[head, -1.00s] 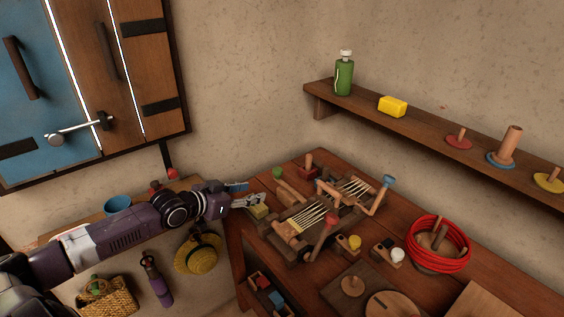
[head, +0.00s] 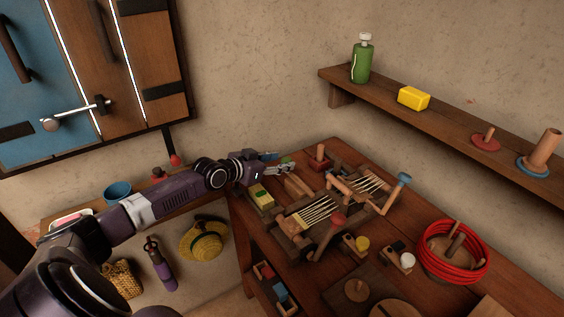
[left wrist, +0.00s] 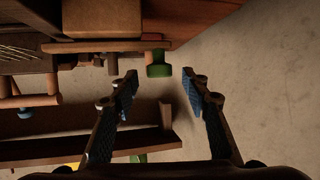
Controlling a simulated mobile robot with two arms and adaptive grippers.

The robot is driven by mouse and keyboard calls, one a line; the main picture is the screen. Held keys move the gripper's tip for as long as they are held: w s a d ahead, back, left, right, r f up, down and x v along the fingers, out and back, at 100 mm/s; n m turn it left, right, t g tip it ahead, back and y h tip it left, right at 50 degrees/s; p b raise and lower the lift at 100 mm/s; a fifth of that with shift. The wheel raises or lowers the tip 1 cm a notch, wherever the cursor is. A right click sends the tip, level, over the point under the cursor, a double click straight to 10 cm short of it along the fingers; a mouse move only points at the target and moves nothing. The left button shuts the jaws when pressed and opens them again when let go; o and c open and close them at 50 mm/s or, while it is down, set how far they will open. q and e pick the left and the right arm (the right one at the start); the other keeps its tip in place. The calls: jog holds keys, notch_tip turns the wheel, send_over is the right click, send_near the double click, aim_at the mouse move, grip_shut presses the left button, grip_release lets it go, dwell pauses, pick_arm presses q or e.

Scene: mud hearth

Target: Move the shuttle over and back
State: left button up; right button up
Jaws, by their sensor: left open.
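A small wooden loom (head: 310,222) with pale warp threads sits on the table; its threads also show at the left of the left wrist view (left wrist: 18,52). A light-brown wooden block (head: 298,186) lies beside its left end; I cannot tell for sure which piece is the shuttle. My left gripper (head: 290,168) is open and empty at the table's far left edge, beyond this block. My right gripper is not in view.
A yellow-green box (head: 261,198) lies at the table's left edge. A red coil (head: 453,252) and small yellow- and white-topped pieces stand right and front. The wall shelf (head: 430,125) holds a green bottle (head: 362,60) and yellow block (head: 413,98).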

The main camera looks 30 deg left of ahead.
pick_arm(q)
jog(key=shift+w+f, duration=0.1)
jog(key=shift+w, duration=0.25)
jog(key=shift+w+d+f, duration=0.1)
jog(key=shift+w, duration=0.15)
jog(key=shift+c, duration=1.5)
jog(key=c, duration=0.5)
grip_shut()
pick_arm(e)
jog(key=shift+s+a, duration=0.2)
